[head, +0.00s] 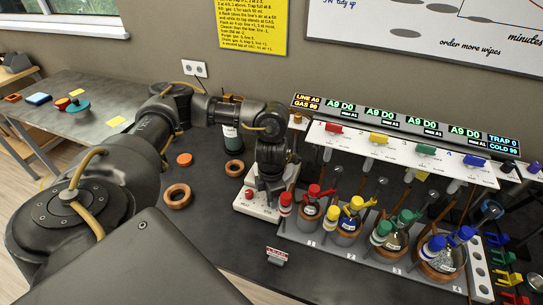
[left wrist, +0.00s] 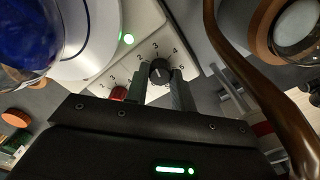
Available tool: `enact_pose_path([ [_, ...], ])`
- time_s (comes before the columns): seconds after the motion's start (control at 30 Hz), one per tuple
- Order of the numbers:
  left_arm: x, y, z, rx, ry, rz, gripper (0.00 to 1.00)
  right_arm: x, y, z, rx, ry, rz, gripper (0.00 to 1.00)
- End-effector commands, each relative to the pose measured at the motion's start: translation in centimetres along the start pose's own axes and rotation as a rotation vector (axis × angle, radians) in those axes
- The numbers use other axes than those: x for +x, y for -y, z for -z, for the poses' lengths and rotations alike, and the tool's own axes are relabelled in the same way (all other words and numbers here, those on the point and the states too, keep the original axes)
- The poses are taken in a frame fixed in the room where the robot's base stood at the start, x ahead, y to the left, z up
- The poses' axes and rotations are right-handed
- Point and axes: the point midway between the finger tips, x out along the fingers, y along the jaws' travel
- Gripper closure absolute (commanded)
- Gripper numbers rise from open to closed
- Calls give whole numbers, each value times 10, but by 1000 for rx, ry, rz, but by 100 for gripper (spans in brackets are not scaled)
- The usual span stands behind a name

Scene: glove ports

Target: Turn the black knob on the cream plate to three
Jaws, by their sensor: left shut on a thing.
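The cream plate (head: 262,209) lies on the dark bench under my left gripper (head: 268,190) in the head view; the gripper and arm hide most of it. In the left wrist view, the black knob (left wrist: 159,71) stands on the cream plate (left wrist: 143,36) between the two fingers of my left gripper (left wrist: 159,82), which is shut on it. Printed numbers ring the knob, with 3 at its top. I cannot tell for sure which number its mark points to. A red knob (left wrist: 118,93) with its own numbers sits left of it. My right gripper is not in view.
A rack (head: 340,240) of flasks with coloured clips stands close on the right, below a white panel (head: 400,155) of coloured handles. Brown rings (head: 177,197) and an orange cap (head: 184,159) lie left of the plate. The bench front is mostly clear.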

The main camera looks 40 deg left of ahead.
Motion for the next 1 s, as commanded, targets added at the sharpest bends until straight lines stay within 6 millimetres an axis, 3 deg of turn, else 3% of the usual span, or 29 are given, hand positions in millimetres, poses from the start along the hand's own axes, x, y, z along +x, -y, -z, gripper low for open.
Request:
enact_pose_path([
  [0.37,0,0,0,153,0,0,98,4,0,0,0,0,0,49],
  [0.9,0,0,0,175,0,0,98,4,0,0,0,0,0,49],
  [0.93,0,0,0,175,0,0,73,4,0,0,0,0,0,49],
  [1.0,0,0,0,174,0,0,64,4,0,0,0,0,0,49],
])
